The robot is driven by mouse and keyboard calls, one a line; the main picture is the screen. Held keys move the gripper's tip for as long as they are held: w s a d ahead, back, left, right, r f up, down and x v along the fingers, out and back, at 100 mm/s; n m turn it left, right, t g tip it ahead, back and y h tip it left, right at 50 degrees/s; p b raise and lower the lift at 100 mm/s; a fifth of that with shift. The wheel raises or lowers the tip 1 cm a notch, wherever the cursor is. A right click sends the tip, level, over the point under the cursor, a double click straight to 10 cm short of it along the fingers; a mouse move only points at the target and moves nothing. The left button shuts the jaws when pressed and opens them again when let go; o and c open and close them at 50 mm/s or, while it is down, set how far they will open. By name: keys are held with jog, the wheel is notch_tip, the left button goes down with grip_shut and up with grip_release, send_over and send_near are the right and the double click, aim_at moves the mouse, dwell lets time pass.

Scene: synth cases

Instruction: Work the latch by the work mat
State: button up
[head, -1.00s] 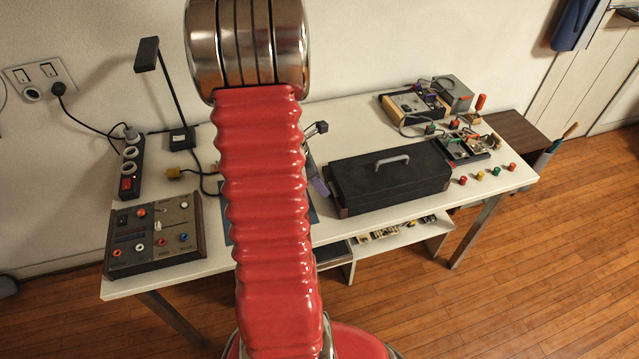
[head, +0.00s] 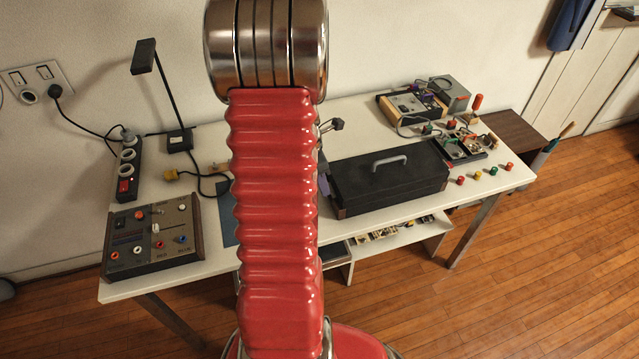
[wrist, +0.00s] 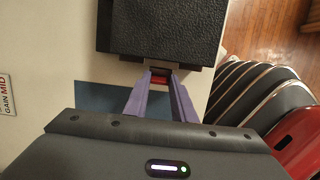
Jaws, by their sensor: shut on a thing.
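The black case (head: 385,182) with a grey handle stands on the table right of my arm in the head view. Its dark textured end also fills the top of the wrist view (wrist: 160,30). A small red latch (wrist: 160,82) shows at the case's near edge there. My gripper (wrist: 161,76) has its purple fingers at this edge, shut on the latch, with red showing between the tips. The blue work mat (wrist: 95,97) lies beneath, beside the case. In the head view the mat (head: 228,222) is mostly hidden behind my arm, as is most of my gripper.
A control panel (head: 153,237) sits at the table's left, with a power strip (head: 128,170) and a desk lamp (head: 145,55) behind. Electronics boxes (head: 415,102) and several coloured knobs (head: 490,169) stand at the right. A shelf (head: 400,238) hangs below the table.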

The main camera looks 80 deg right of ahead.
jog(key=shift+s+d+t+y, duration=0.3)
jog(key=shift+s+t+y, duration=0.3)
jog(key=shift+s+t, duration=0.3)
jog(key=shift+w, duration=0.1)
jog(key=shift+r, duration=0.1)
jog(key=o, duration=1.1)
jog(key=shift+c, duration=0.2)
jog(key=shift+d, duration=0.1)
notch_tip(320, 180, up, 14)
jog(key=shift+w, duration=0.15)
